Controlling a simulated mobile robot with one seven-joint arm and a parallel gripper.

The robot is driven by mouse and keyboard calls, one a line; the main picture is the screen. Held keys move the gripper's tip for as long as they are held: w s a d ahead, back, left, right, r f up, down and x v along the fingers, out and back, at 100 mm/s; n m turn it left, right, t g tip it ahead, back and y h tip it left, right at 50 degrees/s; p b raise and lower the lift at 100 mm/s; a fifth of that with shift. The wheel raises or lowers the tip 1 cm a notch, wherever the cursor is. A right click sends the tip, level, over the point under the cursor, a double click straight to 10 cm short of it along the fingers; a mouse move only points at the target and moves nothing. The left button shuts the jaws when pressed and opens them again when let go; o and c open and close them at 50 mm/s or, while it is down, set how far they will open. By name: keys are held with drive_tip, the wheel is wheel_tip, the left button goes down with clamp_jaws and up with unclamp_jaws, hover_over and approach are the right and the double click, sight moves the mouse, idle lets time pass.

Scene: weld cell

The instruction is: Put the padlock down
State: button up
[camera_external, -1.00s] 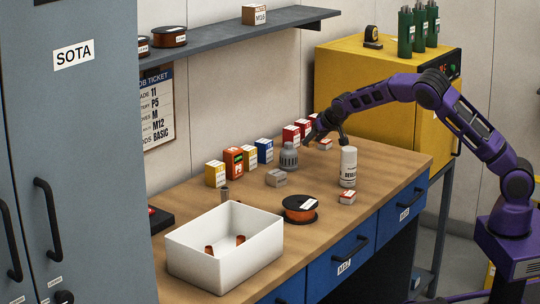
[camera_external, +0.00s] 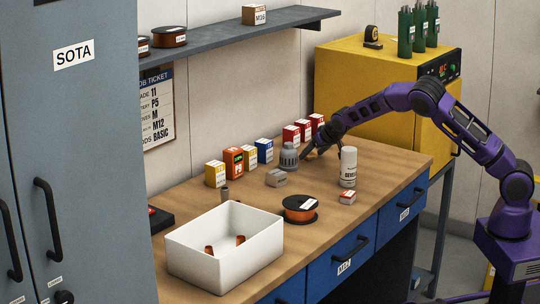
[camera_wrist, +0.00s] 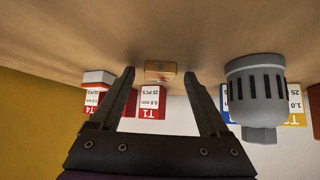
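I see nothing that I can clearly make out as a padlock. My gripper (camera_external: 306,155) is low over the far part of the workbench, just right of a grey slotted cylinder (camera_external: 288,157). In the wrist view my gripper (camera_wrist: 160,75) is open, its two dark fingers apart with nothing held between them. A small tan block (camera_wrist: 161,71) lies on the bench beyond the fingertips, in the gap between them as seen. I cannot tell whether it is the padlock. The grey cylinder also shows in the wrist view (camera_wrist: 256,90), to the right of the fingers.
Boxes, among them a blue one (camera_external: 265,150), line the bench's back edge. A white spray can (camera_external: 348,167) stands right of my gripper. Bare bench (camera_external: 385,160) lies right of the can.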

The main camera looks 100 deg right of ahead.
drive_tip(key=shift+r, duration=0.1)
drive_tip(key=shift+a+r, duration=0.15)
drive_tip(key=shift+r, duration=0.15)
drive_tip(key=v, duration=0.2)
drive_tip(key=shift+a+r, duration=0.3)
wheel_tip(320, 180, up, 7)
drive_tip(key=p, duration=0.1)
drive_tip(key=shift+s+f, duration=0.15)
drive_tip(key=shift+d, duration=0.1)
